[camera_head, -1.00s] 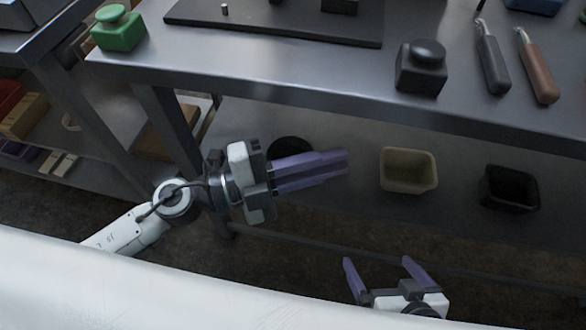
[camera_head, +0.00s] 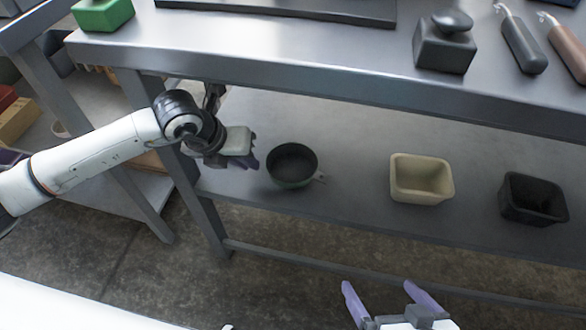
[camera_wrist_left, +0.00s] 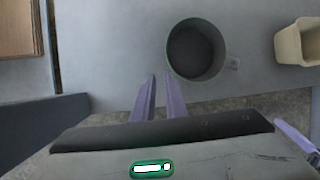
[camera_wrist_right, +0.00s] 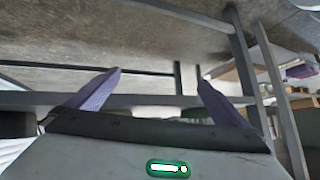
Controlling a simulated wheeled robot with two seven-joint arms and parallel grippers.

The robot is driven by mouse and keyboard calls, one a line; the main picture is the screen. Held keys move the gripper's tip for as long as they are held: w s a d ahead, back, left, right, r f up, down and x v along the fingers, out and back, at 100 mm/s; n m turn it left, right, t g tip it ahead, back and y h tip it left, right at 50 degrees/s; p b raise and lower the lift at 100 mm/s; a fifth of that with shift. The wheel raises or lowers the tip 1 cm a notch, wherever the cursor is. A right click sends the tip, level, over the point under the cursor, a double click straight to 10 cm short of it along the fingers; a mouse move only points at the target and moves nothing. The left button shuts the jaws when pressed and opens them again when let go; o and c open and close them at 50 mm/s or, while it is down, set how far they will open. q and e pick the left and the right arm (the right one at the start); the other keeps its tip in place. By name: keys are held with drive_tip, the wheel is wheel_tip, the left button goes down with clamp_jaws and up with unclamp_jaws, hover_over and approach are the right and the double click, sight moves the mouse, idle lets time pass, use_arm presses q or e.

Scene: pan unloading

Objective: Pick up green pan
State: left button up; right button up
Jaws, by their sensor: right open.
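The green pan (camera_head: 292,165) is a small round pan with a dark inside and a greenish outer wall. It stands upright on the lower shelf, its short handle pointing right. In the left wrist view the pan (camera_wrist_left: 196,50) is ahead and slightly right of the fingertips. My left gripper (camera_head: 250,163) is just left of the pan, apart from it. Its purple fingers (camera_wrist_left: 160,78) are close together with a narrow empty gap between them. My right gripper (camera_head: 380,288) is open and empty, low in front of the shelf; its spread fingers (camera_wrist_right: 160,78) also show in the right wrist view.
A beige container (camera_head: 421,180) and a black container (camera_head: 532,199) stand right of the pan on the lower shelf (camera_head: 345,195). A table leg (camera_head: 190,190) is left of the pan.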

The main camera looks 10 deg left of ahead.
sight(291, 165)
use_arm(q)
drive_tip(key=w+d, duration=0.1)
drive_tip(key=w, duration=0.2)
drive_tip(key=shift+w+d, duration=0.1)
drive_tip(key=shift+d, duration=0.3)
drive_tip(key=b+x, duration=0.2)
drive_tip(key=x, duration=0.3)
drive_tip(key=shift+w+d, duration=0.15)
drive_tip(key=shift+w, duration=0.15)
use_arm(e)
drive_tip(key=shift+w+a+f+n+g, duration=0.3)
drive_tip(key=shift+w+a+f+g, duration=0.1)
drive_tip(key=shift+w+a+f, duration=0.2)
drive_tip(key=shift+s, duration=0.1)
use_arm(q)
clamp_jaws()
use_arm(e)
drive_tip(key=shift+r, duration=0.1)
